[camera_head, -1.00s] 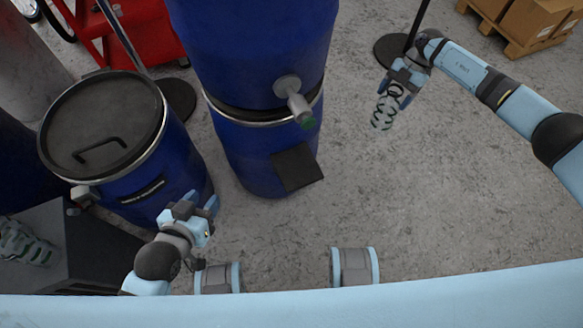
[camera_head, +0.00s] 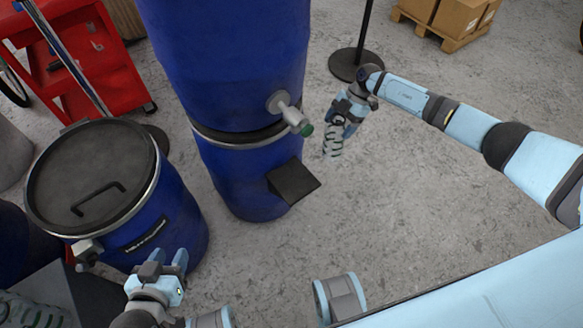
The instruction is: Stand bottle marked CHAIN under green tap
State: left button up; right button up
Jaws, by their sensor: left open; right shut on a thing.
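The green tap (camera_head: 304,129) is a grey spout with a green end on the front of the stacked blue drums (camera_head: 235,60). A black ledge (camera_head: 293,182) juts out below it and is empty. My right gripper (camera_head: 341,122) is shut on a clear bottle with dark green bands (camera_head: 333,144), to the right of the tap and apart from it. The bottle hangs nearly upright; no CHAIN marking can be read at this size. My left gripper (camera_head: 170,266) is open and empty at the lower left, in front of a shorter blue drum.
The shorter lidded drum (camera_head: 95,175) stands at the left with its own grey tap (camera_head: 88,250). A grey bin (camera_head: 85,295) with a green-banded thing (camera_head: 30,312) is at the lower left. A post base (camera_head: 350,65) stands behind.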

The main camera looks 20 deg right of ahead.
jog(key=s+a, duration=0.2)
jog(key=a, duration=0.5)
jog(key=s+a, duration=0.3)
jog(key=a, duration=0.5)
jog(key=shift+s+b, duration=0.3)
jog(key=shift+b, duration=0.15)
jog(key=o, duration=1.1)
jog(key=shift+a+f, duration=0.1)
jog(key=shift+f, duration=0.1)
pick_arm(q)
jog(key=shift+d, duration=0.2)
pick_arm(e)
jog(key=shift+o, duration=0.2)
pick_arm(q)
jog(key=p, duration=0.2)
jog(key=shift+s+a+p, duration=0.1)
jog(key=shift+a+p, duration=0.2)
pick_arm(e)
jog(key=v, duration=1.2)
pick_arm(q)
jog(key=shift+d, duration=0.1)
pick_arm(e)
jog(key=shift+r, duration=0.1)
